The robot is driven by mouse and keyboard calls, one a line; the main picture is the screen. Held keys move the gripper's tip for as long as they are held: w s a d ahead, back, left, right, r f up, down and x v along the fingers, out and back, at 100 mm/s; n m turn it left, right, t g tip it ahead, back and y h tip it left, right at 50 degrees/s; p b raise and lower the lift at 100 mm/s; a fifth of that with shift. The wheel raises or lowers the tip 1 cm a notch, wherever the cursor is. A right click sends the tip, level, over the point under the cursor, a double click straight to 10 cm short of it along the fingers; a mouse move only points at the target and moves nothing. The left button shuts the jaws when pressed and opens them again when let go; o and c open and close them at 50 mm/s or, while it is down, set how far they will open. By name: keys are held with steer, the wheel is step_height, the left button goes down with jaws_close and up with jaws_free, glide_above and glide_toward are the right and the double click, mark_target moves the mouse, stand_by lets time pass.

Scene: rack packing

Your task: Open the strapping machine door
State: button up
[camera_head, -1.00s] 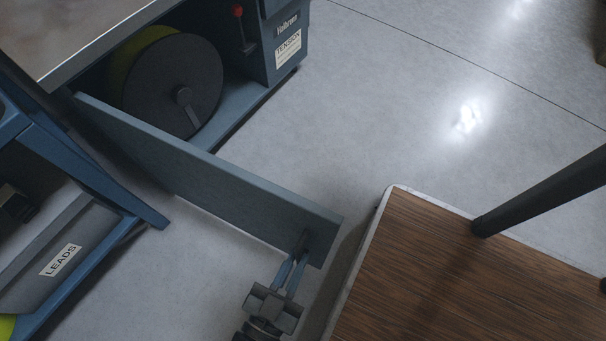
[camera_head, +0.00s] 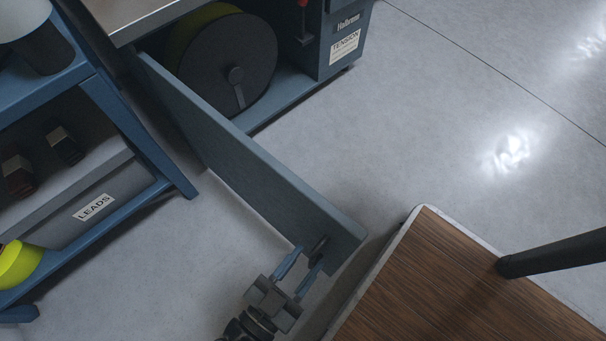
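The strapping machine (camera_head: 345,30) is a blue-grey cabinet at the top, with a "TENSION" label. Its door (camera_head: 255,170) is a long flat blue-grey panel swung well out from the cabinet, with a dark strap reel (camera_head: 225,75) exposed behind it. A small dark handle (camera_head: 319,246) is near the door's free end. My gripper (camera_head: 308,260) is at this end, with its two fingers visibly apart. The fingertips are close to the handle, one on each side or just short of it; I cannot tell whether they touch.
A wood-topped table (camera_head: 440,285) with a pale edge and a dark post stands close to the door's free end. A blue rack (camera_head: 140,140) with a "LEADS" bin (camera_head: 95,207) is at the left. Grey floor is clear at the upper right.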

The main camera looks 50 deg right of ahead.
steer(key=a, duration=0.7)
steer(key=shift+s+a, duration=0.15)
steer(key=shift+a, duration=0.25)
stand_by(0.3)
